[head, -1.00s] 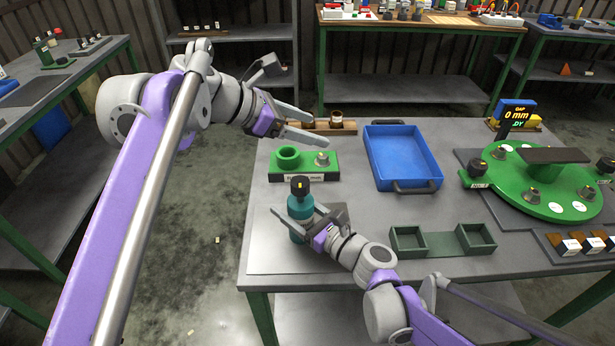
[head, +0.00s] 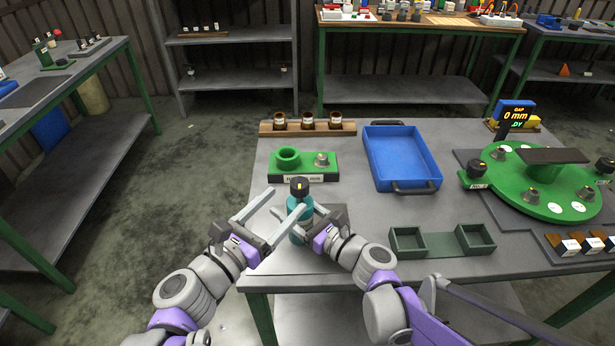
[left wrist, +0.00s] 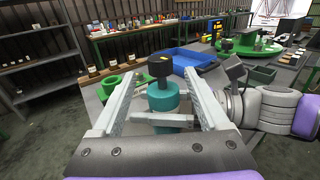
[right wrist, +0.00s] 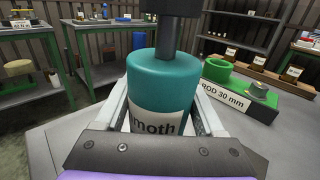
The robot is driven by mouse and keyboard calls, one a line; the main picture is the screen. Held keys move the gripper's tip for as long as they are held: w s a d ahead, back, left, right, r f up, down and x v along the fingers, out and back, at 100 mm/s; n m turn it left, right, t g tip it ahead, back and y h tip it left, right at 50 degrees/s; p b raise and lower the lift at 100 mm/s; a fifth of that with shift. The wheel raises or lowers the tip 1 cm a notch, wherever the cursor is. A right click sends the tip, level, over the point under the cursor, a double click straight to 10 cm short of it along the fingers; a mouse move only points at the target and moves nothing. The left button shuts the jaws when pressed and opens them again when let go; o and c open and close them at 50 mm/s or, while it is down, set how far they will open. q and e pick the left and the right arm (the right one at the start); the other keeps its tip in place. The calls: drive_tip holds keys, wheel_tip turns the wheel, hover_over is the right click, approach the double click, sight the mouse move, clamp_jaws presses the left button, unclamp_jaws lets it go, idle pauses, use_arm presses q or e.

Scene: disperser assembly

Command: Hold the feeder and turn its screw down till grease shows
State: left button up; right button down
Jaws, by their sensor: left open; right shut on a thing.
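The feeder (head: 301,218) is a teal bottle with a black screw knob (head: 299,187) on top, upright at the table's near left. My right gripper (head: 312,226) is shut on the feeder's body; the right wrist view shows the teal body (right wrist: 163,85) between its fingers, with a partly hidden label. My left gripper (head: 284,203) is open, its fingers level and pointing toward the feeder. In the left wrist view the black knob (left wrist: 160,68) stands between and beyond the open left fingers, apparently untouched. No grease is visible.
A green block (head: 330,172) with a ring and a metal fitting sits behind the feeder. Brown jars stand on a wooden rack (head: 348,127) farther back. A blue tray (head: 402,187) and dark green bins (head: 440,245) are to the right. A green turntable (head: 560,208) stands far right.

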sight(305, 180)
use_arm(q)
drive_tip(key=x, duration=0.9)
drive_tip(key=shift+w+d, duration=0.1)
drive_tip(key=shift+w, duration=0.05)
clamp_jaws()
